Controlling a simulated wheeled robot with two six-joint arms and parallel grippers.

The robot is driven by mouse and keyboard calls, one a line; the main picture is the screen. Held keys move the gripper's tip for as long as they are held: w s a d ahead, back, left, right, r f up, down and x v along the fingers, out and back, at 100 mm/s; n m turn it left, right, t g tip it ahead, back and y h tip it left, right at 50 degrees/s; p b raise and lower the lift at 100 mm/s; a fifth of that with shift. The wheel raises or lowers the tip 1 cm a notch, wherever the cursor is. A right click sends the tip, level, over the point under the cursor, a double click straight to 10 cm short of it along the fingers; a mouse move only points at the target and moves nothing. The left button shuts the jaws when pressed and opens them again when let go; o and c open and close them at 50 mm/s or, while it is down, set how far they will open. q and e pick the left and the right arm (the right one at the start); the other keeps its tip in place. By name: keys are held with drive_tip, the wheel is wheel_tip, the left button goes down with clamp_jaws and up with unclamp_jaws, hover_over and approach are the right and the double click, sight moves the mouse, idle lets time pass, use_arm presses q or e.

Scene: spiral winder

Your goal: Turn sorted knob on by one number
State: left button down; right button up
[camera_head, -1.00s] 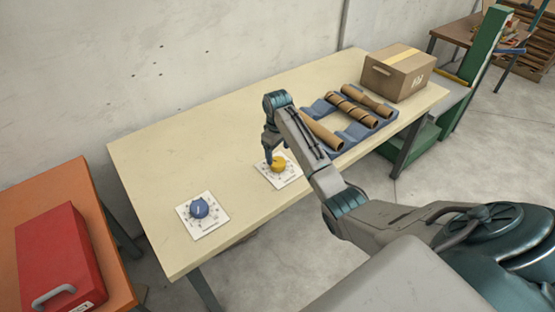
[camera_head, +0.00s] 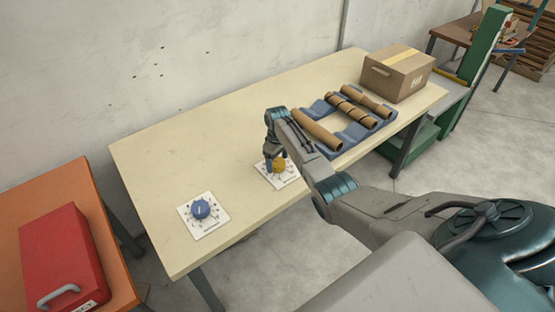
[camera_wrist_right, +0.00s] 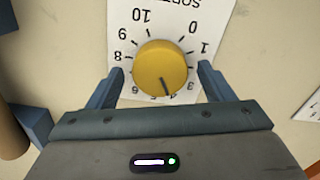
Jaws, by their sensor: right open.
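The yellow knob (camera_head: 279,165) sits on a white dial plate (camera_head: 289,178) on the cream table. In the right wrist view the yellow knob (camera_wrist_right: 160,66) has a dark pointer line at about the 4. The plate (camera_wrist_right: 125,30) shows numbers and part of the upside-down word SORTED. My right gripper (camera_head: 274,164) is low over this dial, pointing down. In the right wrist view its open fingers (camera_wrist_right: 160,85) stand on either side of the knob, with gaps between. My left gripper is not in view.
A blue knob (camera_head: 201,209) on its own white plate is nearer the table's left end. A blue rack (camera_head: 356,133) with brown rolls and a cardboard box (camera_head: 398,73) stand to the right. A red case (camera_head: 62,258) lies on an orange table at left. The table's back left is clear.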

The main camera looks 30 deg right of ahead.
drive_tip(key=shift+f, duration=0.2)
drive_tip(key=c, duration=1)
drive_tip(key=shift+r, duration=0.1)
drive_tip(key=shift+m, duration=0.3)
drive_tip(key=shift+r+m+p, duration=0.1)
drive_tip(key=shift+m+p, duration=0.8)
drive_tip(key=shift+m, duration=0.2)
drive_tip(key=shift+m+p, duration=0.6)
drive_tip(key=shift+m, duration=0.9)
